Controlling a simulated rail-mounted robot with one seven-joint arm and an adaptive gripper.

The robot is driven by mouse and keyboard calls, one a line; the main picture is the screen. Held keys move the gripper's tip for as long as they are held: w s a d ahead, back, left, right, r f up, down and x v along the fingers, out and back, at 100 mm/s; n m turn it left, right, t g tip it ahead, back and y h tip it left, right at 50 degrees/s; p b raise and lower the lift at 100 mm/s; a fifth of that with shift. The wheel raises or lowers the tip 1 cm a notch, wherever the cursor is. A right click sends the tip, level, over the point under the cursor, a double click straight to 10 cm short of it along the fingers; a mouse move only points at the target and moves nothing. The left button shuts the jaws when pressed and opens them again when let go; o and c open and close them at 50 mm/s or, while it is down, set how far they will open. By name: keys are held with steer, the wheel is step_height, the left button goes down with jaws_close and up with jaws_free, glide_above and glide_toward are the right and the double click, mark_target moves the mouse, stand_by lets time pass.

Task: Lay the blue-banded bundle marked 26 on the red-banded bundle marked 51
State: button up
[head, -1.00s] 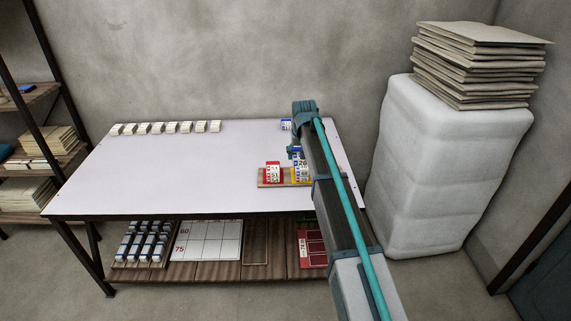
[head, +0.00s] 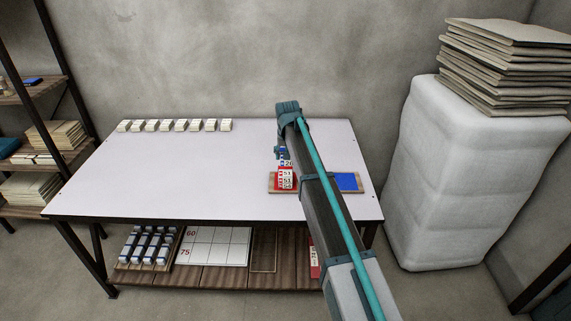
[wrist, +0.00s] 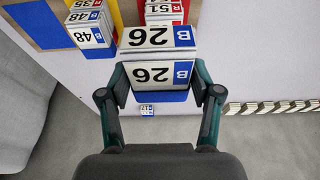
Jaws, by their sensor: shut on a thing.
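The blue-banded bundle marked 26 (head: 286,161) is held upright between the fingers of my gripper (head: 282,152). In the wrist view this bundle (wrist: 158,76) shows its 26 label twice, with blue at its lower edge, between both fingertips (wrist: 158,88). The red-banded bundle marked 51 (head: 285,179) stands on the red square of a wooden board. It also shows in the wrist view (wrist: 164,10), just beyond the held bundle. I cannot tell whether the two bundles touch. My arm hides the middle of the board in the head view.
The board's blue square (head: 347,181) shows right of my arm. Several pale bundles (head: 181,125) line the table's back edge. The table's left middle (head: 160,170) is clear.

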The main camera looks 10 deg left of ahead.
steer(key=p, duration=0.1)
glide_above(285, 170)
steer(key=s, duration=0.1)
steer(key=f, duration=0.5)
steer(key=shift+s+d+f, duration=0.1)
steer(key=shift+d, duration=0.1)
steer(key=shift+s+p+x, duration=0.15)
steer(key=shift+p+x, duration=0.2)
steer(key=shift+x, duration=0.55)
steer(key=shift+s+p+x, duration=0.15)
steer(key=shift+p+x, duration=0.2)
steer(key=shift+x, duration=0.55)
steer(key=shift+s+f, duration=0.1)
steer(key=shift+f, duration=0.15)
steer(key=o, duration=1.2)
steer(key=shift+c, duration=0.2)
steer(key=b+v, duration=0.2)
steer(key=v, duration=1)
steer(key=shift+r, duration=0.2)
